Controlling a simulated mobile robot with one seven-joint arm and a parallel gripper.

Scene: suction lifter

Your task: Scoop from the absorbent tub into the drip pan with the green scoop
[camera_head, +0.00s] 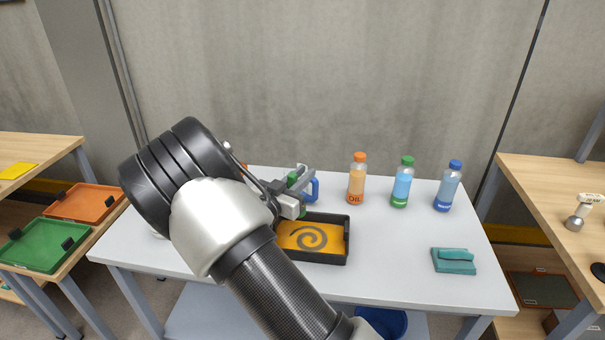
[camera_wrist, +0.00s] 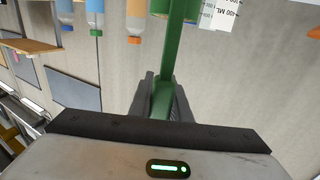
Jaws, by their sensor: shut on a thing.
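My gripper (camera_head: 297,198) is above the back left part of the drip pan in the head view. It is shut on the green scoop, whose green handle (camera_wrist: 178,55) runs up between the fingers in the wrist view. Only a small green bit of the scoop (camera_head: 292,179) shows in the head view. The scoop's bowl is out of clear sight, so I cannot tell its load. The drip pan (camera_head: 347,246) is a black tray with an orange-yellow floor and a dark spiral. I cannot make out the absorbent tub; my arm covers the table's left part.
A clear jug with a blue handle (camera_head: 314,188) stands behind my gripper. An oil bottle (camera_head: 357,182), a green-capped bottle (camera_head: 402,185) and a blue-capped bottle (camera_head: 448,188) stand along the back. A folded teal cloth (camera_head: 454,262) lies front right. The table between is clear.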

